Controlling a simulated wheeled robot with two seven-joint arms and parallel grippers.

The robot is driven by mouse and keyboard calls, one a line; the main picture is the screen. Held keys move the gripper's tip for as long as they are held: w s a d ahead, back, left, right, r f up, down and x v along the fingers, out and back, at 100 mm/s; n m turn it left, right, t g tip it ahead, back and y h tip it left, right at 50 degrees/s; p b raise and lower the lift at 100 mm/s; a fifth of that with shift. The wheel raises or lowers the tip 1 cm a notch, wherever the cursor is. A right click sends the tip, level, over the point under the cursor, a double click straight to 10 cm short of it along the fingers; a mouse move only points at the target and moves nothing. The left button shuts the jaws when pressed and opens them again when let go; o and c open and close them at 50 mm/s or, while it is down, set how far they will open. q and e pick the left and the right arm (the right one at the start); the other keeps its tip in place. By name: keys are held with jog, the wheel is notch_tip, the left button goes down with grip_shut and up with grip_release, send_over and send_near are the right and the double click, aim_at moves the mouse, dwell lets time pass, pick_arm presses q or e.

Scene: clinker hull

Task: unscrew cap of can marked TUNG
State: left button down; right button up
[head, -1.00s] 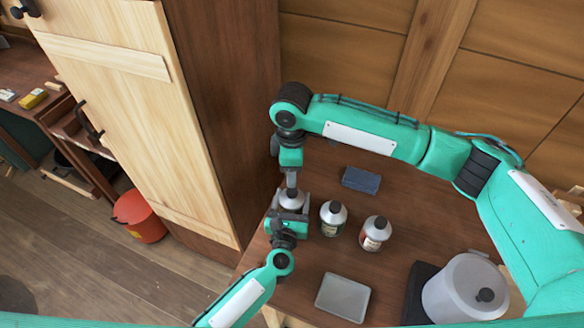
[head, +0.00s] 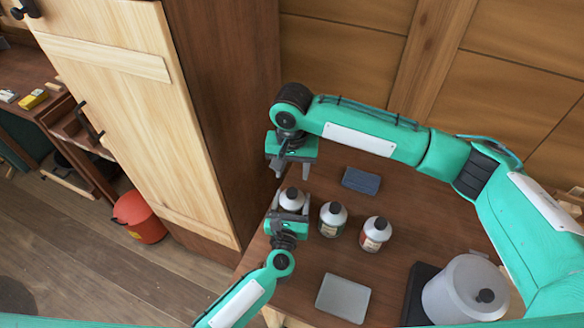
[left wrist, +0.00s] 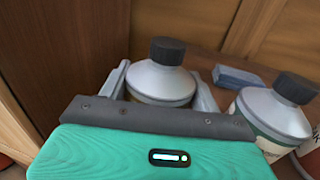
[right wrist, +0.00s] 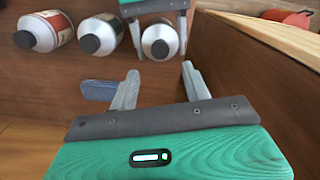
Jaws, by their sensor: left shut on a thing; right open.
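Three silver cans with dark caps stand in a row on the brown table. The leftmost can (head: 291,198) is held around its body by my left gripper (head: 289,210), which is shut on it. Its black cap (left wrist: 167,50) is still on in the left wrist view. My right gripper (right wrist: 158,88) is open and empty, above and behind that can in the head view. The middle can (head: 333,218) has a greenish label and the right can (head: 375,233) a red one; both are capped. I cannot read any label, so I cannot tell which is marked TUNG.
A dark blue block (head: 361,180) lies behind the cans. A grey tray (head: 343,297) lies in front, and a large grey lidded pot (head: 463,290) stands at the right. A tall wooden cabinet (head: 225,120) rises close on the left.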

aim_at(292, 192)
jog(key=m, duration=0.4)
jog(key=shift+m, duration=0.4)
pick_arm(q)
jog(key=shift+f, duration=0.1)
pick_arm(e)
jog(key=m, duration=0.2)
jog(key=shift+m, duration=0.4)
jog(key=shift+f, duration=4)
